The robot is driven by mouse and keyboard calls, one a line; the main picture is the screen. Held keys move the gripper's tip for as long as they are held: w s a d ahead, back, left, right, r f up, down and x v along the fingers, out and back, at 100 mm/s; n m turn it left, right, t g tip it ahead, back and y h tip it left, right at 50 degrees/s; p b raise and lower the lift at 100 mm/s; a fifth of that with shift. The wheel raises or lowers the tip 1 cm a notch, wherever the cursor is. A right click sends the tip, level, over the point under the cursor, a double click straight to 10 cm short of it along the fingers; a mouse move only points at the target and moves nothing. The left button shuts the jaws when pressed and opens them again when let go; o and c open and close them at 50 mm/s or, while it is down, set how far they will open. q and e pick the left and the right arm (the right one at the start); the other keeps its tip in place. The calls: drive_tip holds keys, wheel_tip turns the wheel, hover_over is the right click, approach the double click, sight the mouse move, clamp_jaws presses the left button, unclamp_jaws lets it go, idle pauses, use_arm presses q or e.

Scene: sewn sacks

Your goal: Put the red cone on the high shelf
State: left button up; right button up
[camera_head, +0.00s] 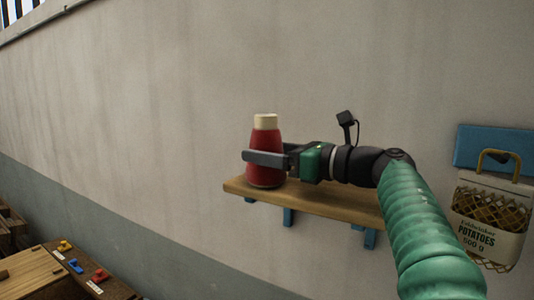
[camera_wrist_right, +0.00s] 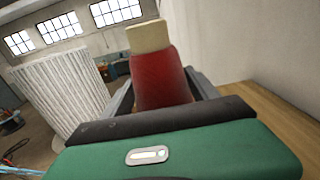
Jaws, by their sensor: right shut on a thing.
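The red cone (camera_head: 265,170) with a cream-coloured top is upright at the left end of the wooden high shelf (camera_head: 330,204). Its base looks to be at the shelf's surface; I cannot tell whether it touches. My right gripper (camera_head: 264,158) is shut around the cone's middle, with the arm coming in from the right. In the right wrist view the red cone (camera_wrist_right: 160,80) stands between the two fingers, and part of the wooden shelf (camera_wrist_right: 270,115) shows at the right. My left gripper is not in view.
The shelf hangs on the wall by blue brackets (camera_head: 288,217). A potato bag (camera_head: 490,222) hangs from a blue board (camera_head: 495,148) on the right. Wooden crates and a board with coloured handles (camera_head: 88,270) are low at the left. The right part of the shelf looks bare, partly hidden by my arm.

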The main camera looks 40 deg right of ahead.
drive_tip(key=shift+f, duration=0.2)
drive_tip(key=o, duration=1.6)
drive_tip(key=b+v, duration=0.2)
drive_tip(key=v, duration=0.1)
drive_tip(key=b+v, duration=0.1)
drive_tip(key=v, duration=0.1)
drive_tip(key=shift+s+d+f, duration=0.15)
drive_tip(key=shift+f, duration=0.2)
drive_tip(key=b+v, duration=0.1)
drive_tip(key=v, duration=0.4)
drive_tip(key=b+v, duration=0.1)
drive_tip(key=v, duration=0.5)
drive_tip(key=shift+s+d+r+b, duration=0.2)
drive_tip(key=shift+s+r+b, duration=0.05)
drive_tip(key=shift+b, duration=0.15)
